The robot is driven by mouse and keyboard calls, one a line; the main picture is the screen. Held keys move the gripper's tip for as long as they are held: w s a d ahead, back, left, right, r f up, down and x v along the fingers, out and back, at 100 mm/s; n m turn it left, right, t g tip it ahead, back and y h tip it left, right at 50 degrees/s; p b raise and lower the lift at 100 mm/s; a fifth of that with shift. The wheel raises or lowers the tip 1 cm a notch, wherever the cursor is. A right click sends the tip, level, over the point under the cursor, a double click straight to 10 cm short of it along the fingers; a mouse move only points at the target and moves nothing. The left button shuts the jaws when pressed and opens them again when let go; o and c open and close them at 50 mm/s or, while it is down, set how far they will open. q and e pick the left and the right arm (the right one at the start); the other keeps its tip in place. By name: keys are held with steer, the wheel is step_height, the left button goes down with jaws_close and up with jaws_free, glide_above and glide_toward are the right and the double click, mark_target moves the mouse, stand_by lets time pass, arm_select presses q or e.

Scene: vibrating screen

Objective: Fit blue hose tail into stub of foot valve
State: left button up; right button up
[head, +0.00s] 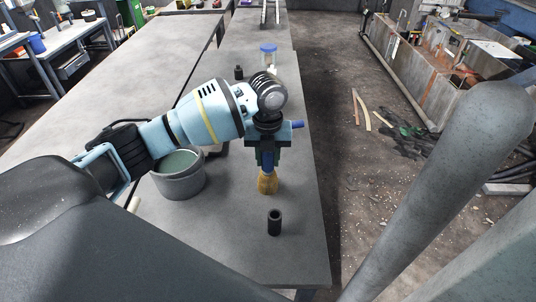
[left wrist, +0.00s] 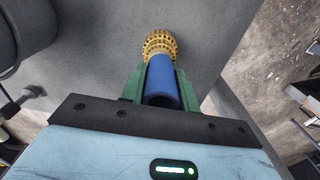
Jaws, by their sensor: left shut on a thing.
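My left gripper (head: 266,164) points down over the table, its green fingers shut on the blue hose tail (left wrist: 162,80). The hose tail's open near end faces the left wrist camera. The yellow foot valve (head: 267,183), a perforated basket, stands on the table directly below the gripper. It also shows beyond the hose tail in the left wrist view (left wrist: 159,42). A pale band shows where the two meet in the picture. I cannot tell whether the hose tail is inside the stub or just above it. My right gripper is not in view.
A short black tube (head: 274,222) stands in front of the foot valve. A grey bucket (head: 180,178) stands to the left, under my left arm. A clear, blue-topped container (head: 268,55) stands farther back. The table's right edge is close by the valve.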

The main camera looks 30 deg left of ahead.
arm_select(q)
steer(key=shift+f, duration=0.65)
steer(key=o, duration=1)
steer(key=shift+o, duration=0.2)
step_height(320, 180, up, 8)
steer(key=shift+f, duration=0.1)
steer(key=shift+f, duration=0.1)
